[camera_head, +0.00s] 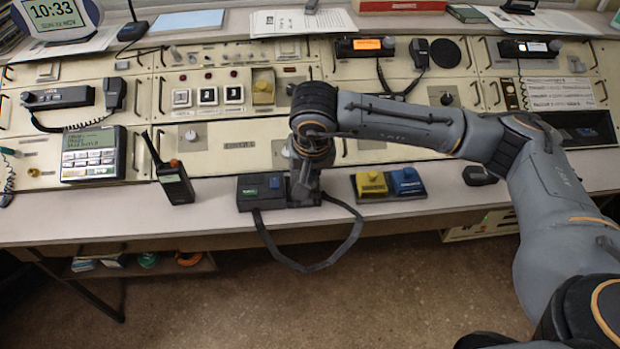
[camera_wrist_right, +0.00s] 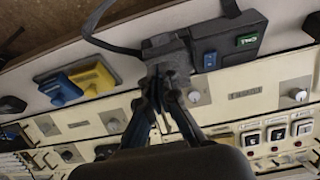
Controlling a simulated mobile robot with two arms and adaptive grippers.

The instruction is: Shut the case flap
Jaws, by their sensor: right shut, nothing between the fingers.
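A dark grey case (camera_head: 262,203) with a green and a blue label on top sits at the front edge of the console desk. Its black strap (camera_head: 345,243) loops down over the edge. My right gripper (camera_head: 303,196) points down at the right part of the case and hides some of it. In the right wrist view the closed fingertips of my right gripper (camera_wrist_right: 165,72) are at the case (camera_wrist_right: 225,40), with nothing seen between them. I cannot make out the flap clearly or tell how far it is open. My left gripper is not in view.
Yellow and blue blocks on a dark base (camera_head: 388,196) stand right of the case. A walkie-talkie (camera_head: 174,184) and a keypad terminal (camera_head: 94,155) stand to the left. Console panels with switches rise behind. Bare desk shows between the walkie-talkie and the case.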

